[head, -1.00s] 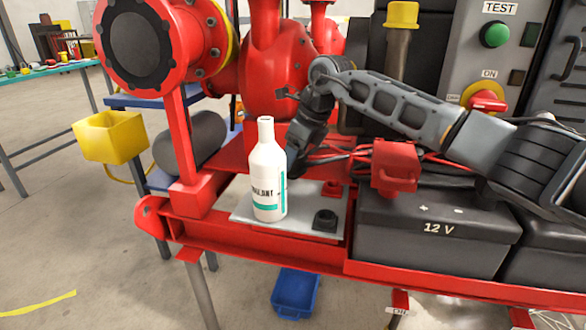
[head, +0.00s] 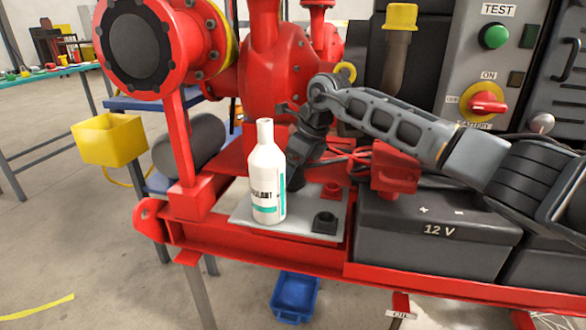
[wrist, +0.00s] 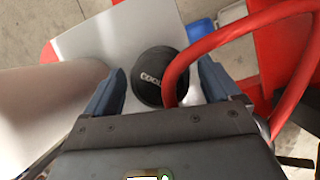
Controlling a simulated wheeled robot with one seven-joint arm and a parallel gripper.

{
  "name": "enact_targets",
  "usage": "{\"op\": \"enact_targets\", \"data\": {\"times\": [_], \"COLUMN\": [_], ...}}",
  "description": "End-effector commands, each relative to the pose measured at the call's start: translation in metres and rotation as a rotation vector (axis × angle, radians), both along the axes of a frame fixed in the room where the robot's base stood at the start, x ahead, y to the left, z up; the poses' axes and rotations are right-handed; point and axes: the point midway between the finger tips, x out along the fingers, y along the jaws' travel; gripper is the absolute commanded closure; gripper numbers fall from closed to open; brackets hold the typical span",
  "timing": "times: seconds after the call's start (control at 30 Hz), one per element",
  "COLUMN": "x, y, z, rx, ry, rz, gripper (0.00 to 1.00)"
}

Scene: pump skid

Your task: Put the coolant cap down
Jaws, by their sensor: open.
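The coolant cap (wrist: 158,77) is a round black cap with partly visible white lettering. In the wrist view it sits between the two spread fingers of my gripper (wrist: 160,88), over the pale plate (wrist: 120,35). A red cable crosses its right edge. I cannot tell whether the fingers touch it. In the head view my gripper (head: 297,178) points down just behind and right of the white coolant bottle (head: 267,185), and the cap cannot be made out there. The bottle stands upright on the plate (head: 299,224).
A red cable (wrist: 205,45) loops close to my right finger. A black block (head: 325,222) and a red block (head: 331,190) sit on the plate. The 12 V battery (head: 437,225) is to the right. The red pump (head: 275,80) stands behind.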

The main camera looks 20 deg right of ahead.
Motion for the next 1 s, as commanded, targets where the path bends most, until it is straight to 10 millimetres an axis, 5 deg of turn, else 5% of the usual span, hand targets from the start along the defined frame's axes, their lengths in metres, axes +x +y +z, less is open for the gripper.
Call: {"op": "enact_targets", "data": {"times": [0.23,0.7,1.0], "x": [-0.002,-0.026,-0.033], "y": [-0.002,-0.025,-0.031], "z": [0.011,0.093,0.114], "rx": [0.0,-0.002,0.0], "ry": [-0.001,-0.003,0.0], "rz": [0.0,0.0,0.0], "gripper": [0.1,0.1,0.1]}}
